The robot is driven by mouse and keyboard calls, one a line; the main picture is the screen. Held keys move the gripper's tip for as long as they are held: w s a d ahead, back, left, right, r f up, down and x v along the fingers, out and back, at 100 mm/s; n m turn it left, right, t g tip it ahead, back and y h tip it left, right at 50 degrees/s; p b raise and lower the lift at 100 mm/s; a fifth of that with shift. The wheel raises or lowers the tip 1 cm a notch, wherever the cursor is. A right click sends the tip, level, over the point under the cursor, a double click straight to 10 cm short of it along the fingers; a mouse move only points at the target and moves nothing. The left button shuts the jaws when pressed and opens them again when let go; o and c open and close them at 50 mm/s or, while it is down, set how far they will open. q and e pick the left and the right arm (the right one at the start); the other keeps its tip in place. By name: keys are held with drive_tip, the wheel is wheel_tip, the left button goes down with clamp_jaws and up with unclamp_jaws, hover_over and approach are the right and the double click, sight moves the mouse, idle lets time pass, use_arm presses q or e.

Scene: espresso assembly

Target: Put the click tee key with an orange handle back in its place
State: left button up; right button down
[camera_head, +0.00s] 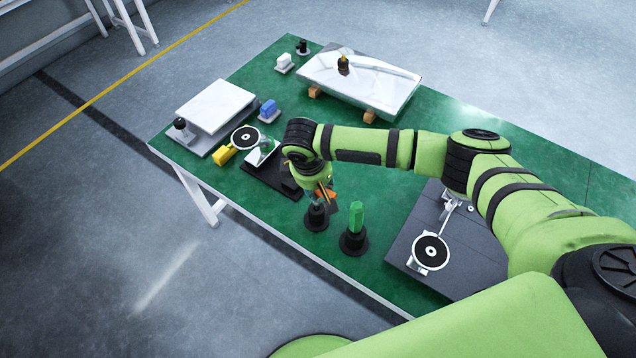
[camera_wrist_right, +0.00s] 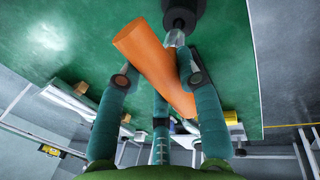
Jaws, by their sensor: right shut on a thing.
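The orange handle of the click tee key (camera_head: 327,193) shows below my right wrist in the head view. In the wrist view the orange handle (camera_wrist_right: 152,62) lies at a slant between the fingers of my right gripper (camera_wrist_right: 160,82), which is shut on it. A black round holder (camera_head: 316,218) stands on the table just under the gripper. Its dark top (camera_wrist_right: 181,15) shows at the upper edge of the wrist view, close to a small metal tip. I cannot tell whether the key touches the holder. My left gripper is not in view.
A green-handled key (camera_head: 357,215) stands upright in a second black holder (camera_head: 354,243) close to the right. A grey plate (camera_head: 400,235) with a metal part lies further right. The green table's (camera_head: 235,205) front edge is near.

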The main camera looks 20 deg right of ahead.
drive_tip(key=c, duration=0.8)
unclamp_jaws()
drive_tip(key=shift+o, duration=0.2)
drive_tip(key=v, duration=1.2)
